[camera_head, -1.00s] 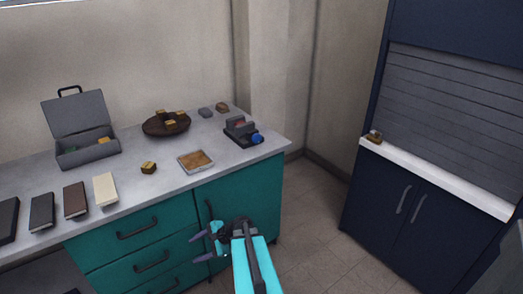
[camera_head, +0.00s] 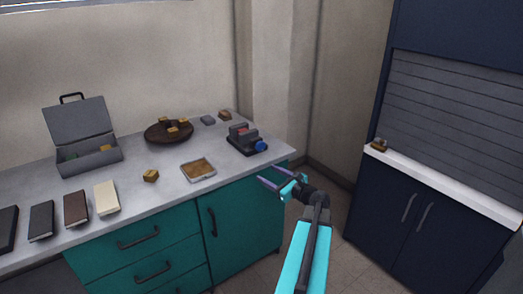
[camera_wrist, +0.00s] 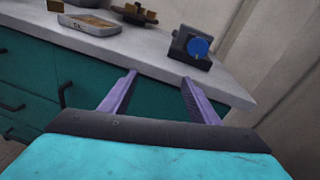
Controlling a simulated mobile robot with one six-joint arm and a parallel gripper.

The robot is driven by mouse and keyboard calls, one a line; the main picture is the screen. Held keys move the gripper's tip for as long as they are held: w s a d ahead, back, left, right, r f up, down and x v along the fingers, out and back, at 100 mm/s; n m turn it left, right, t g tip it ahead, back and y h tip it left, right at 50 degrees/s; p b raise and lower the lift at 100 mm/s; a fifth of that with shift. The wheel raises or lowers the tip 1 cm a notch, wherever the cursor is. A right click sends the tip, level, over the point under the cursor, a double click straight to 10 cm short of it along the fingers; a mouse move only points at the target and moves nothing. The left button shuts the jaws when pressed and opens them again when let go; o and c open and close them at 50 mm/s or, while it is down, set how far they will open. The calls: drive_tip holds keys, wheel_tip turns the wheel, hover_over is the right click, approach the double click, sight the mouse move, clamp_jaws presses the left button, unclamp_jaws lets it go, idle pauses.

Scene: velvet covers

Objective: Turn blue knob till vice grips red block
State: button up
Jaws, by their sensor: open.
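The dark grey vice (camera_head: 243,139) stands near the right end of the grey counter. Its round blue knob (camera_head: 261,146) faces the front right; in the wrist view the knob (camera_wrist: 198,47) shows as a blue disc on the vice (camera_wrist: 184,42). A small patch of the red block (camera_head: 241,131) shows between the vice's jaws; whether the jaws touch it I cannot tell. My gripper (camera_head: 268,182) is open and empty, in front of the counter edge, below and short of the knob. In the wrist view its purple fingers (camera_wrist: 158,98) are spread apart, with the knob beyond them.
A shallow tray (camera_head: 198,170) lies left of the vice, with a dark round bowl (camera_head: 169,132) of several blocks behind. An open grey toolbox (camera_head: 88,160) and several books stand further left. The counter's front edge lies between my gripper and the vice.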

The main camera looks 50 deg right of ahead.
sight(262, 147)
drive_tip(key=s+d+r+m+h, duration=0.2)
drive_tip(key=s+d+r, duration=0.1)
drive_tip(key=d+r, duration=0.1)
drive_tip(key=shift+s+d+r+t, duration=0.2)
drive_tip(key=shift+s+d+t, duration=0.1)
drive_tip(key=shift+s+d, duration=0.1)
drive_tip(key=shift+w, duration=0.15)
drive_tip(key=shift+p+x, duration=0.6)
drive_tip(key=shift+x, duration=6.2)
drive_tip(key=shift+r, duration=0.1)
drive_tip(key=c, duration=1.1)
drive_tip(key=shift+o, duration=0.2)
drive_tip(key=shift+m+p, duration=0.4)
